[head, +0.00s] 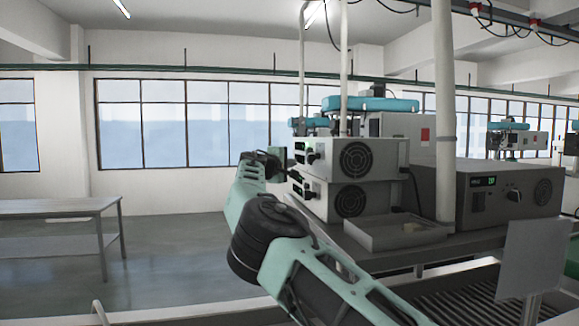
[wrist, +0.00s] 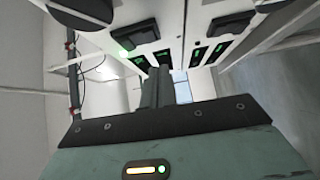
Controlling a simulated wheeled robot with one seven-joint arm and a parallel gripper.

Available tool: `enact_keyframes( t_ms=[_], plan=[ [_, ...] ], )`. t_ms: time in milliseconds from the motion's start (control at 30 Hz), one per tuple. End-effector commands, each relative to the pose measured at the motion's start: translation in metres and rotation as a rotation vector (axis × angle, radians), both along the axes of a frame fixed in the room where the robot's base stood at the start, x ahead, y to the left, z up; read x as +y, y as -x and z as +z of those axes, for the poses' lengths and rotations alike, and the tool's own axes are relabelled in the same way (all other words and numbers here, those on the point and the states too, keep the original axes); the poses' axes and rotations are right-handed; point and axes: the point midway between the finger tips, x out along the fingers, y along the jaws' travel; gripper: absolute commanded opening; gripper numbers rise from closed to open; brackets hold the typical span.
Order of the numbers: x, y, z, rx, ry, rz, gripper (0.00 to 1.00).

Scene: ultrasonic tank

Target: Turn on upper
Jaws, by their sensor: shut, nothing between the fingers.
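Two white boxes with round black side fans are stacked in the head view, the upper unit (head: 368,158) on the lower unit (head: 338,201). Their control fronts face left, toward my gripper (head: 279,156). My gripper is shut and empty, close to the front of the upper unit. In the wrist view the closed fingers (wrist: 159,80) point at the panels. The other panel has a similar black switch (wrist: 230,23). Whether the fingers touch anything is unclear.
The units stand on a grey bench with a shallow tray (head: 395,232) in front. A white pole (head: 445,120) and a dark grey box (head: 510,193) are to the right. A metal table (head: 55,209) stands at left, with open floor between.

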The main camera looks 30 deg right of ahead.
Motion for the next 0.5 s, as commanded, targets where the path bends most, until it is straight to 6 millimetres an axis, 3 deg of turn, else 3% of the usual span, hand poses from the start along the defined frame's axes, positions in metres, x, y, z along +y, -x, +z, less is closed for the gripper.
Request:
enact_keyframes(
  t_ms=[267, 500],
  plan=[
    [0.024, 0.014, -0.008, 0.000, -0.001, -0.001, 0.00],
    [0.057, 0.032, -0.012, -0.002, -0.002, 0.001, 0.00]
  ],
)
